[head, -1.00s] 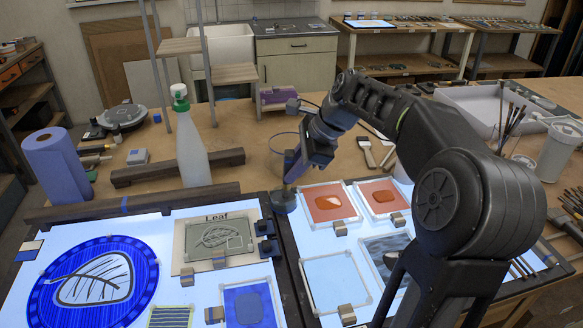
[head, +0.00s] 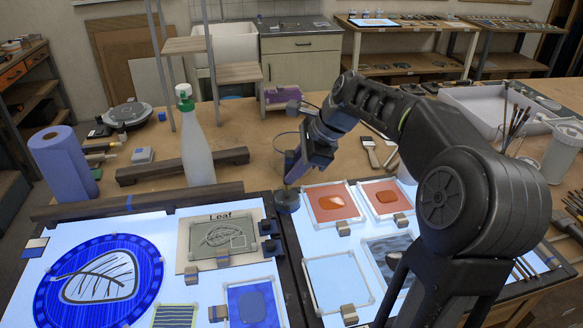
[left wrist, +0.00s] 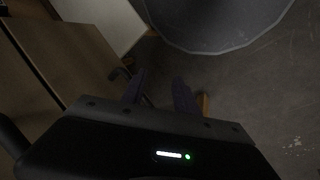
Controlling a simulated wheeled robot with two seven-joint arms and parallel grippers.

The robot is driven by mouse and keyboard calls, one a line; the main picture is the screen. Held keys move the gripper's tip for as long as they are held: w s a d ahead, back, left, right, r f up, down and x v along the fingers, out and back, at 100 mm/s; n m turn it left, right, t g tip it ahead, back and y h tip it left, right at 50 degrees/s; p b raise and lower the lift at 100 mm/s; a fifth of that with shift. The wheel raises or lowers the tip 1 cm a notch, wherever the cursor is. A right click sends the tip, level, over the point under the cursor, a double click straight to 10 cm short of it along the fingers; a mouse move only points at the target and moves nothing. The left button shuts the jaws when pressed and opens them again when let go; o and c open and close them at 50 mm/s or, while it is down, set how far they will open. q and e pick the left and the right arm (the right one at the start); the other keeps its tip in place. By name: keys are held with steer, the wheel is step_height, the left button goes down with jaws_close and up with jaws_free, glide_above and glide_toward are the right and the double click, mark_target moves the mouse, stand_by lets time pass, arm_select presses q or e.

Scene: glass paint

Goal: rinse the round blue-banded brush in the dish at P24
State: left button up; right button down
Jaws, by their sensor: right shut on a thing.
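My right gripper (head: 291,176) is shut on a thin upright thing, probably the brush, just above a small dark round dish (head: 287,203). The dish stands at the back edge between the two lit panels. The lower end of the held thing reaches down to or into the dish; I cannot tell how deep. Its blue band and bristles are too small or hidden to make out. No P24 label can be read. My left gripper (left wrist: 160,92) shows in the left wrist view with its two dark fingers apart and nothing between them.
A clear round jar (head: 286,143) stands just behind the right gripper. Framed orange glass pieces (head: 332,203) lie right of the dish. Brushes stand in a holder at the right.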

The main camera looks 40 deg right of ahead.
steer(key=shift+r, duration=0.15)
steer(key=shift+s+a+r+p, duration=0.15)
steer(key=shift+s+r+p, duration=0.1)
steer(key=shift+r+p, duration=0.55)
steer(key=shift+s+a+r+p, duration=0.1)
steer(key=shift+s+r+p, duration=0.15)
steer(key=shift+r+p, duration=0.5)
steer(key=shift+r, duration=0.1)
step_height(320, 180, up, 4)
steer(key=p, duration=0.4)
steer(key=shift+r, duration=0.25)
